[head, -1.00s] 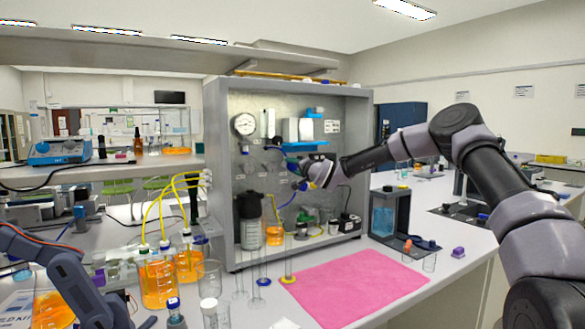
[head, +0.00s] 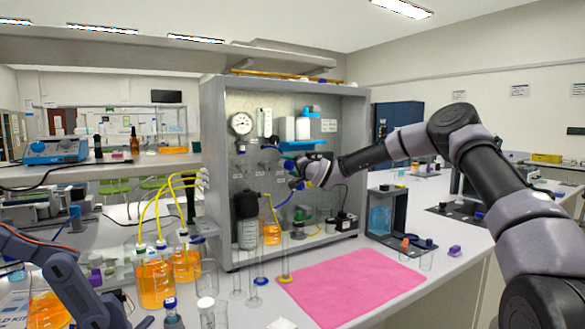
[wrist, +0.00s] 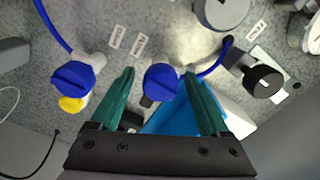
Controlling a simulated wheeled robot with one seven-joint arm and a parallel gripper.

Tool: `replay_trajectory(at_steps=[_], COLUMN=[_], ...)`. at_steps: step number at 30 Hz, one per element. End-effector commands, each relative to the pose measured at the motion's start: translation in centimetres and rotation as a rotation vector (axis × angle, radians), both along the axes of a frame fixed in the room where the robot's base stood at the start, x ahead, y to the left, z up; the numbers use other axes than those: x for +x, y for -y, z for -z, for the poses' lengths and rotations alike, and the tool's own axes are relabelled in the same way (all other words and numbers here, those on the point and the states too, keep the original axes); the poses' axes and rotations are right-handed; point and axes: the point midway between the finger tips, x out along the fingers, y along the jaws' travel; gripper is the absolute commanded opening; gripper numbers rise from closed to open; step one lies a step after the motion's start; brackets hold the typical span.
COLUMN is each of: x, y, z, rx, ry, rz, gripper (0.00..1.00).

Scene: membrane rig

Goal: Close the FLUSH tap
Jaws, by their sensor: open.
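In the wrist view a blue tap handle (wrist: 162,83) sits between the two green fingers of my gripper (wrist: 160,75). The fingers are apart, one on each side of it; I cannot tell whether either touches it. A second blue tap (wrist: 72,80) with a yellow part below is left of the left finger. Two small labels (wrist: 138,46) are on the panel above and between these taps; their lettering is too small to read surely, so I cannot confirm which tap is FLUSH. In the head view my gripper (head: 297,168) is at the rig panel and hides the tap there.
A black knob (wrist: 263,81) is right of the right finger, and a blue tube (wrist: 52,25) runs to the left tap. In the head view a pressure gauge (head: 241,124) and a dark bottle (head: 246,215) are left of my gripper. A pink mat (head: 352,285) lies clear in front.

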Motion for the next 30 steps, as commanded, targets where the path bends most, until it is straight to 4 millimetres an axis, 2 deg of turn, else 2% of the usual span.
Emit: replay_trajectory(at_steps=[5, 12, 18, 30], x=[-1.7, -5.8, -8.1, -8.7], y=[1.4, 4.2, 5.7, 6.1], z=[-0.1, 0.0, 0.0, 0.0], rx=[-0.002, -0.003, -0.001, 0.000], ry=[0.000, 0.000, -0.001, 0.000], rz=[0.000, 0.001, 0.001, 0.000], gripper=[0.80, 0.80, 0.80, 0.80])
